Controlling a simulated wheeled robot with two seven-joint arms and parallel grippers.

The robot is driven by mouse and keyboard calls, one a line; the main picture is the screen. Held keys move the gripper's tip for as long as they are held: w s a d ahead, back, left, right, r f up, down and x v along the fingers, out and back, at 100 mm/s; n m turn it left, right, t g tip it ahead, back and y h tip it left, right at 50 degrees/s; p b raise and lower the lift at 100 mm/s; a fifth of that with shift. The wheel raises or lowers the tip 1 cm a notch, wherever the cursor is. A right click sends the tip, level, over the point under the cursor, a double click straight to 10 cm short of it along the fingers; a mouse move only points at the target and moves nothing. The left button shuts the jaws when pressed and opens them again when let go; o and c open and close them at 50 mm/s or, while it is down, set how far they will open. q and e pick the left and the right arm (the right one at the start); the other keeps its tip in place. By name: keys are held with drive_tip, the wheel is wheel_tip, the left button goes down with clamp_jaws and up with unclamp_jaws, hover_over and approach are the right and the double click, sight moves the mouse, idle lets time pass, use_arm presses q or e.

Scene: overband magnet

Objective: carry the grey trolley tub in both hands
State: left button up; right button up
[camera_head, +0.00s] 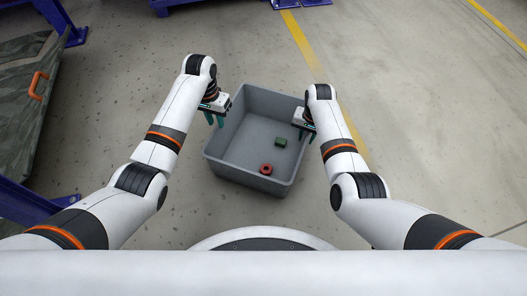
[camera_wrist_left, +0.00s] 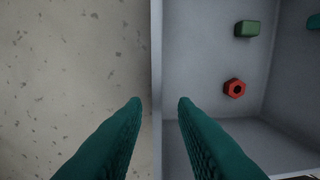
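The grey tub (camera_head: 232,172) stands on the floor in front of me, open at the top. A green block (camera_head: 281,142) and a red ring-shaped piece (camera_head: 266,169) lie on its bottom; the left wrist view also shows the green block (camera_wrist_left: 247,29) and the red piece (camera_wrist_left: 234,88). My left gripper (camera_head: 215,121) is open, its teal fingers on either side of the tub's left wall (camera_wrist_left: 157,60), with gaps to it. My right gripper (camera_head: 306,134) is at the right wall, its fingers apart, one inside the tub.
A dark panel with an orange handle (camera_head: 38,86) and blue frame parts (camera_head: 25,203) stand at the left. Blue feet (camera_head: 300,3) show at the far edge. A yellow line (camera_head: 300,38) runs along the floor behind the tub. The floor at the right is clear.

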drive_tip(key=shift+r, duration=0.1)
use_arm(q)
wheel_tip(320, 180, up, 6)
drive_tip(key=shift+a+f, duration=0.1)
drive_tip(key=shift+f, duration=0.1)
use_arm(e)
wheel_tip(320, 180, up, 12)
drive_tip(key=shift+d, duration=0.3)
use_arm(q)
drive_tip(key=shift+w, duration=0.1)
idle(0.3)
